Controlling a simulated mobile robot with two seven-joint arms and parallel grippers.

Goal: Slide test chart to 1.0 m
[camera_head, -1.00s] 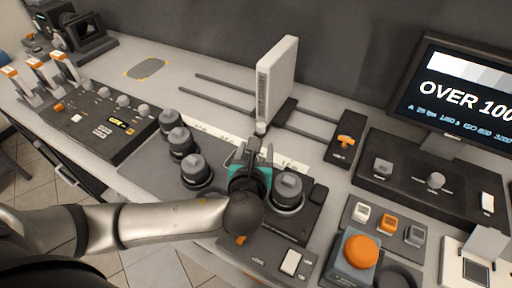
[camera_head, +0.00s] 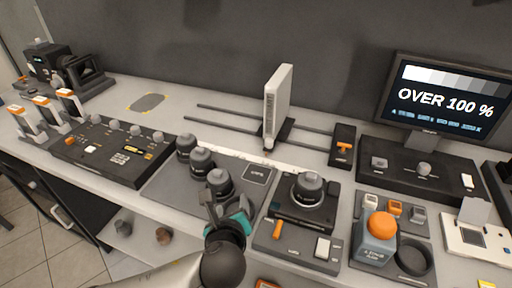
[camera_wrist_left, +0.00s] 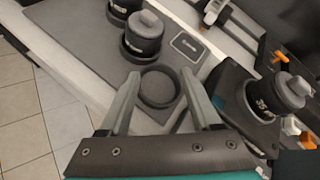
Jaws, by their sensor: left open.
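The test chart is a white upright panel (camera_head: 279,105) on a dark carriage, standing partway along two dark rails (camera_head: 220,121) at the back of the bench in the head view. A small pale knob (camera_head: 268,143) sits at its front foot. My left gripper (camera_head: 226,203) is open and empty, in front of and well apart from the chart, over the lens mat. In the left wrist view its fingers (camera_wrist_left: 158,98) spread above an empty dark ring (camera_wrist_left: 158,88) on the mat. The chart panel is not visible there. My right gripper is not in view.
Another lens (camera_head: 308,188) stands on a black unit to the right. An orange-levered block (camera_head: 343,148) is at the rails' right end. A monitor (camera_head: 445,100) reads "OVER 100 %". An orange button (camera_head: 382,225) is front right.

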